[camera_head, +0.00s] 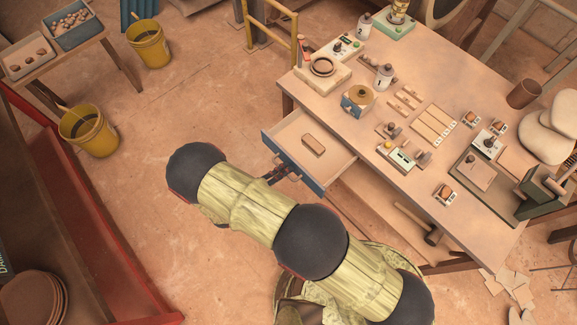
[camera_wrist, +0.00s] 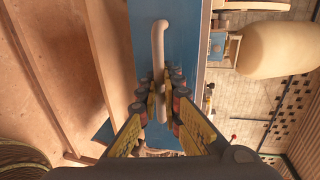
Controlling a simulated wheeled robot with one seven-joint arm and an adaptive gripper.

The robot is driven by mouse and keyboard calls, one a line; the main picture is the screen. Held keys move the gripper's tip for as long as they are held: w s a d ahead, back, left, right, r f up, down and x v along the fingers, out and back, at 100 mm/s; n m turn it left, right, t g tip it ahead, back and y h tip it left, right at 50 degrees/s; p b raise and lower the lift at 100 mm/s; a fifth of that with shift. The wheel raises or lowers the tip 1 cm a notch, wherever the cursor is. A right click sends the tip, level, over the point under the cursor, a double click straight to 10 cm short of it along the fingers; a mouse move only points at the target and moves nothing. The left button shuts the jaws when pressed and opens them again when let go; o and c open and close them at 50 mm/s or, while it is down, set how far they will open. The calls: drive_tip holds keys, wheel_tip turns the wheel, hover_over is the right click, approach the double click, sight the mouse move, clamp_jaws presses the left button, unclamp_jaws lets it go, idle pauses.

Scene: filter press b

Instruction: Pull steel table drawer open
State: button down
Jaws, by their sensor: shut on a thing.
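The steel table's drawer (camera_head: 330,157) stands well out from the table (camera_head: 440,85), its inside showing in the head view. Its blue front (camera_head: 310,180) faces my arm, and a small brown block (camera_head: 313,145) lies inside. In the wrist view the blue front (camera_wrist: 186,40) carries a pale bar handle (camera_wrist: 158,45). My gripper (camera_wrist: 160,92) is shut on the handle, with the fingers on both sides of it. In the head view my gripper (camera_head: 277,173) is at the drawer front, partly hidden by my arm.
The table top holds a blue-fronted box (camera_head: 357,99), small devices and several blocks. A hammer (camera_head: 420,224) lies on the shelf below. Yellow buckets (camera_head: 149,41) stand at the upper left. Open floor (camera_head: 215,100) lies left of the drawer.

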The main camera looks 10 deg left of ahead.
drive_tip(key=c, duration=2.2)
unclamp_jaws()
drive_tip(key=shift+c, duration=0.2)
drive_tip(key=v, duration=1.2)
drive_tip(key=shift+f, duration=0.1)
